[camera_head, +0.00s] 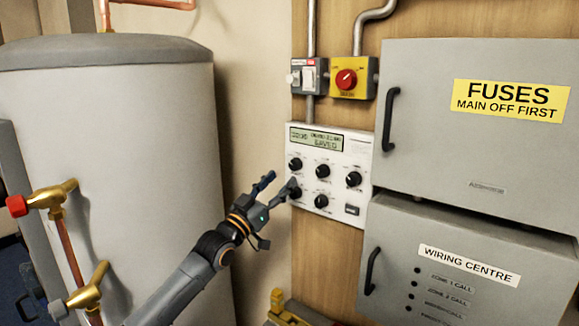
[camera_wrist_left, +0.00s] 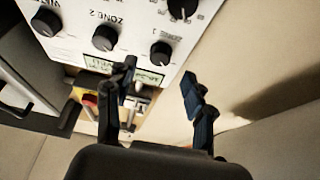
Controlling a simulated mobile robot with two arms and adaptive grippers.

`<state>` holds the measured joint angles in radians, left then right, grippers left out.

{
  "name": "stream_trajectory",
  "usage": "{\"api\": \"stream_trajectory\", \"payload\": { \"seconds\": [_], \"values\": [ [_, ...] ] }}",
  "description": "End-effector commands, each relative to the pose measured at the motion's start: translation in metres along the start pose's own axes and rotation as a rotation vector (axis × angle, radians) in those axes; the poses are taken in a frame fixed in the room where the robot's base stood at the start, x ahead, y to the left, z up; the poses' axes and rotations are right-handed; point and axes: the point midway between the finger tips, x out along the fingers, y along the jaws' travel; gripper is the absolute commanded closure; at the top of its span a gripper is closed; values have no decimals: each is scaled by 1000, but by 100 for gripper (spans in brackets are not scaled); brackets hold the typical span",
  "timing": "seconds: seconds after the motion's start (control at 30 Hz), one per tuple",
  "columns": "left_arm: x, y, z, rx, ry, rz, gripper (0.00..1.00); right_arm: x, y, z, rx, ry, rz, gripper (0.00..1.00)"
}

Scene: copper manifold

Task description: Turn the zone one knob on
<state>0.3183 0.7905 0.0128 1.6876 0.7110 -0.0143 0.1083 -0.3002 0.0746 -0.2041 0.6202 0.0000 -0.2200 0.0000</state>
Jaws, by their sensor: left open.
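The white control panel (camera_head: 330,140) is on the wooden board, with a small display at its top and several black knobs below. The zone one knob (camera_head: 295,164) is the upper left one. It also shows in the left wrist view (camera_wrist_left: 160,53), upside down, near its ZONE 1 label; its exact pointer angle is too small to read. My left gripper (camera_head: 280,183) is open and empty, at the panel's left edge, just below the knob in the head view. In the left wrist view the knob lies beyond the gap between the fingertips (camera_wrist_left: 159,72), apparently apart from them. My right gripper is not in view.
A grey tank (camera_head: 110,130) stands left with copper pipes. The grey fuse box (camera_head: 470,160) and wiring centre box (camera_head: 470,215) stick out right of the panel. A yellow switch with a red knob (camera_head: 346,79) is above. The wall between tank and panel is bare.

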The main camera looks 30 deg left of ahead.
Motion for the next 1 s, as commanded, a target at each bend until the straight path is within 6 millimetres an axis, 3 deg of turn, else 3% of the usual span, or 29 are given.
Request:
{"api": "stream_trajectory", "payload": {
  "seconds": [0.1, 0.3, 0.7, 0.97, 1.0],
  "values": [
    [23, 0, -3, 0, 1, -1, 47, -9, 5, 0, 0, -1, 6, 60],
    [44, 0, -1, 0, 0, -1, 47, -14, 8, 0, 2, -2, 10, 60],
    [50, 0, 1, 0, -2, -1, 47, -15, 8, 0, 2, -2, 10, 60],
    [50, 0, 1, 0, -2, -1, 98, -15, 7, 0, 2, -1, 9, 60],
    [50, 0, 1, 0, -2, -1, 100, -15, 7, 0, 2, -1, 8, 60]
  ]
}}
